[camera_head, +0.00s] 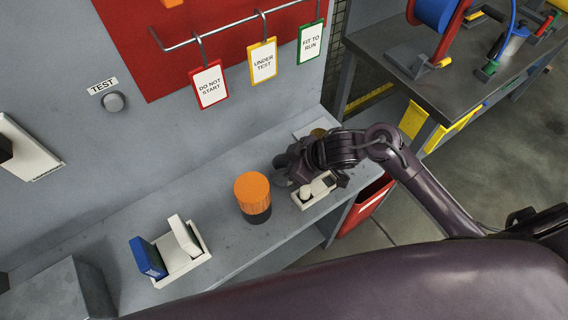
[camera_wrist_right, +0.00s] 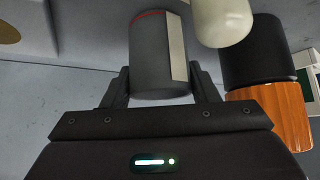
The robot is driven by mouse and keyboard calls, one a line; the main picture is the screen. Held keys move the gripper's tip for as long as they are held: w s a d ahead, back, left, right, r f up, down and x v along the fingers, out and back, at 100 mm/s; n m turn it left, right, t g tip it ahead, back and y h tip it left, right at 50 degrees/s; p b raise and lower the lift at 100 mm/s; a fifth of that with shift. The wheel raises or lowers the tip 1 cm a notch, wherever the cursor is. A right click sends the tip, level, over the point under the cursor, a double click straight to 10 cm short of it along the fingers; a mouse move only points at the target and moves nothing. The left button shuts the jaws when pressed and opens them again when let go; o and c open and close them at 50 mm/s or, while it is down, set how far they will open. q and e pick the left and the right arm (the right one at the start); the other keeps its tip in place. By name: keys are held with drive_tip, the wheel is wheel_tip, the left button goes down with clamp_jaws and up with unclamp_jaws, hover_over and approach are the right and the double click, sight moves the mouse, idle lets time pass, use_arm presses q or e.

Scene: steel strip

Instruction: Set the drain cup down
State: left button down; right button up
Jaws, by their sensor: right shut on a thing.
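My right gripper (camera_head: 286,163) reaches over the grey shelf from the right. In the right wrist view its two fingers (camera_wrist_right: 162,86) are shut on a grey cylindrical cup (camera_wrist_right: 150,60) with a red line at its rim and a pale strip down its side. I take this to be the drain cup. In the head view the gripper and wrist largely hide it. I cannot tell whether its base touches the shelf or is a little above it. My left gripper is not in view.
An orange and black cylinder (camera_head: 253,195) stands left of the gripper. A small white tray (camera_head: 311,197) with a cream rounded piece is just in front. A white holder (camera_head: 183,262) with a blue item sits further left. Tags (camera_head: 210,84) hang above. Bare shelf lies between holder and cylinder.

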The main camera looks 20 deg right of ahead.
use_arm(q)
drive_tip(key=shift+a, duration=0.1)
use_arm(e)
drive_tip(key=shift+a+f, duration=0.1)
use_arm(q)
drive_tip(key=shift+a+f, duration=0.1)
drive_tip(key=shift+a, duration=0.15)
use_arm(e)
drive_tip(key=o, duration=1.1)
